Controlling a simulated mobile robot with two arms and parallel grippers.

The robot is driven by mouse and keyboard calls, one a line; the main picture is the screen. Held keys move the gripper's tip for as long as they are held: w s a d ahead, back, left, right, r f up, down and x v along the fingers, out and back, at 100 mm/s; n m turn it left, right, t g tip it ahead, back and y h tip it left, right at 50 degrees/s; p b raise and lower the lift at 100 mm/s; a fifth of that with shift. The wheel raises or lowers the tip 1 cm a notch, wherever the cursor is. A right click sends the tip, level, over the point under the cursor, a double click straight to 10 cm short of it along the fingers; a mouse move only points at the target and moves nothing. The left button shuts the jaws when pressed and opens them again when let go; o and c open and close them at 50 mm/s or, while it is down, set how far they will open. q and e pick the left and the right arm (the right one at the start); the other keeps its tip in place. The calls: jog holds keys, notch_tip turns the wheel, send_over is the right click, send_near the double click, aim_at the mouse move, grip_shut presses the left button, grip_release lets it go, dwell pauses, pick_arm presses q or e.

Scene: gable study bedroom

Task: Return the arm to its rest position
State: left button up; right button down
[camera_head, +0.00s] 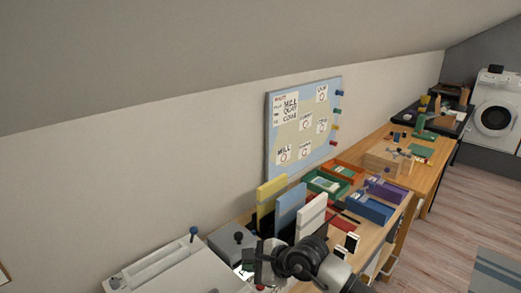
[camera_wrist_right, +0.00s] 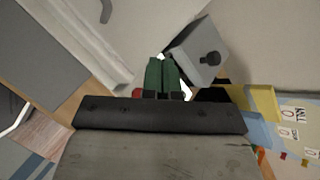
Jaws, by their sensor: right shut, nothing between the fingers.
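My right gripper (camera_head: 254,268) shows at the bottom middle of the head view, over the near end of the desk. Its dark wrist and arm come in from the bottom right. In the right wrist view, its two green fingers (camera_wrist_right: 162,76) are together with nothing between them. A grey box with a dark knob (camera_wrist_right: 197,52) lies just beyond the fingertips; I cannot tell whether they touch. My left gripper is in neither view.
Yellow, blue and white upright boards (camera_head: 290,208) stand close beside my right gripper. Green, orange, blue and purple trays (camera_head: 371,209) sit farther along the desk. A pinboard (camera_head: 303,125) hangs on the wall. A white machine (camera_head: 165,269) stands at the lower left. Open floor (camera_head: 440,225) lies right.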

jog(key=s+a+r+m+t+y, duration=0.3)
jog(key=s+r+m+y, duration=0.3)
jog(key=r+m+y, duration=0.25)
jog(key=d+r+m+t+h, duration=0.2)
jog(key=d+m+t+h, duration=0.75)
jog(key=m, duration=1.05)
jog(key=s+d+f+m+g+h, duration=0.25)
jog(key=d+f+m+h, duration=0.35)
jog(key=m, duration=0.3)
jog(key=s+d+f+m+g+h, duration=0.1)
jog(key=s+d+f+m+h, duration=0.4)
jog(key=d+m, duration=0.4)
jog(key=s+d+f+m+g+y, duration=0.1)
jog(key=s+f+m+g, duration=0.35)
jog(key=s, duration=0.45)
jog(key=s+f+m+g+y, duration=0.2)
jog(key=s+f+m+g, duration=0.1)
jog(key=s+f+g, duration=0.4)
notch_tip(320, 180, down, 25)
jog(key=s, duration=0.3)
jog(key=s+d+f+n+g, duration=0.1)
jog(key=s+d+f, duration=0.2)
jog(key=s+f, duration=1.2)
jog(key=shift+s+h, duration=0.15)
jog(key=shift+h, duration=0.15)
